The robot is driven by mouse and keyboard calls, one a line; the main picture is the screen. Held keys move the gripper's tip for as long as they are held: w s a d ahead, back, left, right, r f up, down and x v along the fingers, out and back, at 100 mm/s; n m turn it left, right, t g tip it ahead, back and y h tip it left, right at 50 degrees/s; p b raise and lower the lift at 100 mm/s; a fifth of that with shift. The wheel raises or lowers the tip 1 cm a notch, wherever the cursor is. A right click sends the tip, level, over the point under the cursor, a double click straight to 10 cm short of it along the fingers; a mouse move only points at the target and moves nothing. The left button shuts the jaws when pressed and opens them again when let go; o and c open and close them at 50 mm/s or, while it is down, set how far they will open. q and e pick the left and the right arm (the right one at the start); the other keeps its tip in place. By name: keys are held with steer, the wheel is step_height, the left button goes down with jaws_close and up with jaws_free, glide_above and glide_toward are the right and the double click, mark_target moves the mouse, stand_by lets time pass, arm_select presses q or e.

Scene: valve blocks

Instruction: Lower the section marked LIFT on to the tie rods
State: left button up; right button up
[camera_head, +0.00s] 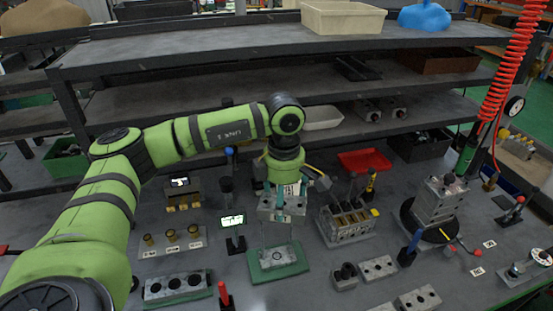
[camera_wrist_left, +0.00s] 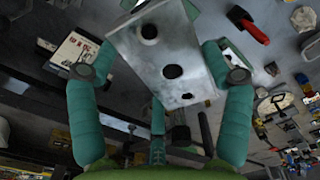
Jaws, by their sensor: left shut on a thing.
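My left gripper (camera_head: 285,206) points down over the green mat in the head view. It is shut on a grey metal section (camera_head: 268,214). In the left wrist view, the teal fingers of my gripper (camera_wrist_left: 160,80) clasp the section (camera_wrist_left: 160,52) from both sides, and dark round holes show in its face. No LIFT mark can be read. Below it, a grey base block (camera_head: 277,257) sits on a green mat (camera_head: 258,276). Thin upright rods seem to stand between base and section, but whether they enter the section's holes cannot be told. A gap separates section and base.
A small lit display (camera_head: 232,221) stands close left of the held section. A valve block with brass parts (camera_head: 346,222) is close on the right. A stacked grey block (camera_head: 438,200) stands on a black disc farther right. Shelves (camera_head: 200,95) rise behind.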

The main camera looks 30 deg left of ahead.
arm_select(q)
steer(key=a+r+n, duration=0.1)
steer(key=w+a+r+n+p, duration=0.1)
steer(key=n, duration=0.1)
steer(key=shift+r+n, duration=0.3)
steer(key=shift+n, duration=0.7)
steer(key=shift+a+f+b, duration=0.2)
steer(key=shift+f+b, duration=0.9)
steer(key=shift+f, duration=0.3)
steer(key=shift+a+f+b, duration=0.2)
steer(key=shift+f+b, duration=0.9)
steer(key=shift+f, duration=0.3)
arm_select(e)
steer(key=shift+s+a+f, duration=0.15)
steer(key=shift+f, duration=0.9)
arm_select(q)
steer(key=shift+f+b, duration=0.1)
steer(key=shift+b, duration=0.25)
arm_select(e)
steer(key=shift+a+f, duration=0.15)
steer(key=shift+f, duration=0.2)
arm_select(q)
step_height(320, 180, down, 10)
steer(key=b, duration=0.8)
arm_select(e)
step_height(320, 180, down, 8)
stand_by(0.5)
